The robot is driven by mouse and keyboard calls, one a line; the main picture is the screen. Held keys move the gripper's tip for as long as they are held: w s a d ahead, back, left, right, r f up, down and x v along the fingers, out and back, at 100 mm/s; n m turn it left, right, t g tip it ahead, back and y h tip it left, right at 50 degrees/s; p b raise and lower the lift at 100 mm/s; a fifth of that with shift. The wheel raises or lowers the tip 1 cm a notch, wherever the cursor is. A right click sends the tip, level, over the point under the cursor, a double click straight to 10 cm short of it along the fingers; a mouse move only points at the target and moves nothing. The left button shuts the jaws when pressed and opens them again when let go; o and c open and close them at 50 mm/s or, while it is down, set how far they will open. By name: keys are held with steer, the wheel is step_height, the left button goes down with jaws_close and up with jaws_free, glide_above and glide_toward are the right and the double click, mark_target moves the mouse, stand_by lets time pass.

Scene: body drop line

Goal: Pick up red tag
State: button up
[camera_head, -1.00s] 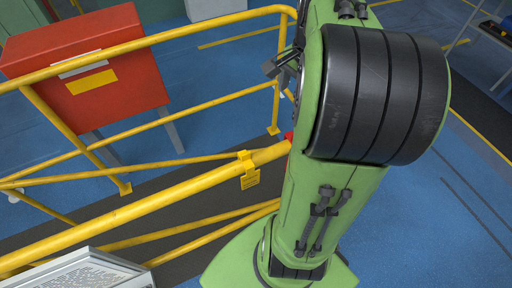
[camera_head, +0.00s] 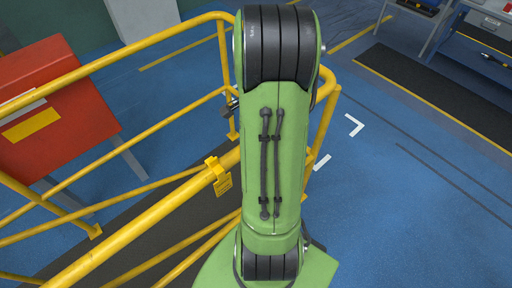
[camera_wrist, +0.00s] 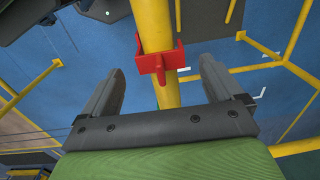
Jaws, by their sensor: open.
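The red tag (camera_wrist: 162,62) is a bracket-shaped piece around a yellow rail (camera_wrist: 152,22) in the wrist view, at upper centre. My gripper (camera_wrist: 161,73) is open, with one dark finger on each side of the rail, left and right. The tag lies just beyond the fingertips, between their lines, and nothing is held. In the head view my green arm covers the middle, and the red tag is hidden.
A yellow tag (camera_head: 219,178) hangs on the sloping yellow handrail (camera_head: 150,222) in the head view. More yellow railings surround my arm. A red cabinet (camera_head: 52,105) stands at left. Workbenches (camera_head: 480,30) are at upper right. Blue floor at right is mostly clear.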

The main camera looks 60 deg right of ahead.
steer(key=shift+w+f, duration=0.15)
steer(key=shift+f, duration=0.65)
steer(key=shift+r, duration=0.1)
steer(key=c, duration=1.4)
steer(key=shift+r, duration=0.1)
